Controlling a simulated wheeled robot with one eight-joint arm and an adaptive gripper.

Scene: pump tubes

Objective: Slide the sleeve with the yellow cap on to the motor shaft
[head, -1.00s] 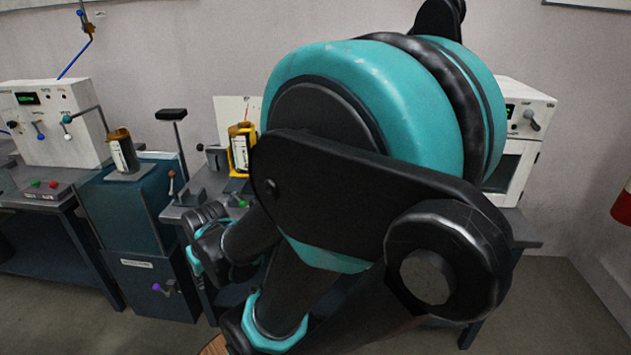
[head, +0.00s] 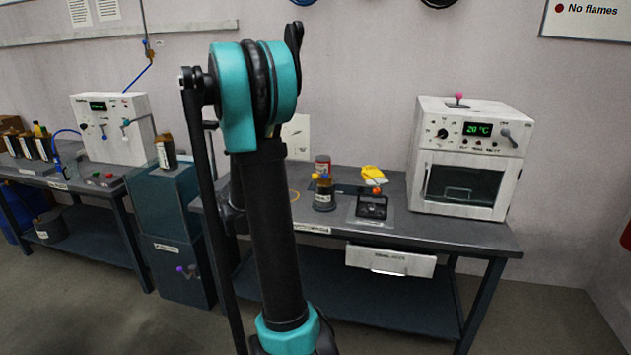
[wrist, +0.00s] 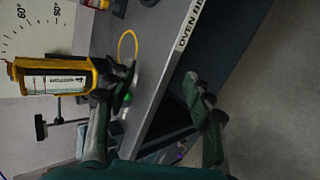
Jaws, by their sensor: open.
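A dark cylinder with a white label and yellow along its edges and end (wrist: 55,76), seemingly the yellow-capped sleeve, is at the left of the wrist view. In the head view my arm hides that spot. My gripper (wrist: 157,84) is open and empty in the wrist view, with its fingers wide apart. Its left finger is close to the right end of the cylinder; I cannot tell if they touch. The right finger is over the dark bench front. My gripper is hidden in the head view. I cannot pick out the motor shaft for certain.
A white oven (head: 470,157) stands at the bench's right end. Another labelled brown cylinder (head: 166,152) stands on the blue cabinet (head: 165,213). A yellow ring (wrist: 128,46) lies near the bench edge.

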